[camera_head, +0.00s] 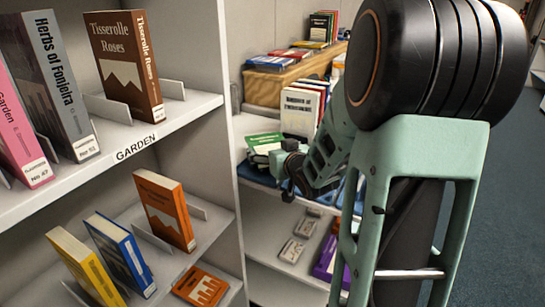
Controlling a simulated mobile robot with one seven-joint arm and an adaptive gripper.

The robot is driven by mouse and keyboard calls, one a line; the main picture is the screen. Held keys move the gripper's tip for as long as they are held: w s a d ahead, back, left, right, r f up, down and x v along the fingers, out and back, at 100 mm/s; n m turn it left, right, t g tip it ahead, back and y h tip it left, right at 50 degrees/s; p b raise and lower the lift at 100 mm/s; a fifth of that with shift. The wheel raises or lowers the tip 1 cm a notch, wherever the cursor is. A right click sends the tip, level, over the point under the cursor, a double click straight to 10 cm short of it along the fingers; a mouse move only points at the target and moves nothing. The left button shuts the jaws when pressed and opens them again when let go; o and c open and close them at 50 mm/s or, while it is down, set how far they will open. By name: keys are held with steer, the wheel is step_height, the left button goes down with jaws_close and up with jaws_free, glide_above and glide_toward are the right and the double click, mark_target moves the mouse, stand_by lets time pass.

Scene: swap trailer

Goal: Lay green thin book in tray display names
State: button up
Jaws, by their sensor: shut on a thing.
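A green thin book (264,139) shows at the middle shelf of the white unit on the right, just left of my gripper (291,178). My gripper is shut on it, though the fingers' contact is partly hidden by the gripper body. A blue tray (258,180) lies on that shelf below the green book; its right part is hidden behind my arm. I cannot read any name label on the tray.
White and coloured books (301,110) stand upright behind my gripper. A wooden box (287,80) with flat books sits above. A shelf marked GARDEN (137,148) holds books at the left. Small grey items (292,251) and a purple book (325,259) lie on the lower shelf.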

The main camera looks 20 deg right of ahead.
steer(key=shift+f, duration=0.35)
steer(key=shift+f, duration=0.2)
steer(key=o, duration=1.2)
steer(key=shift+o, duration=0.2)
steer(key=shift+r, duration=0.1)
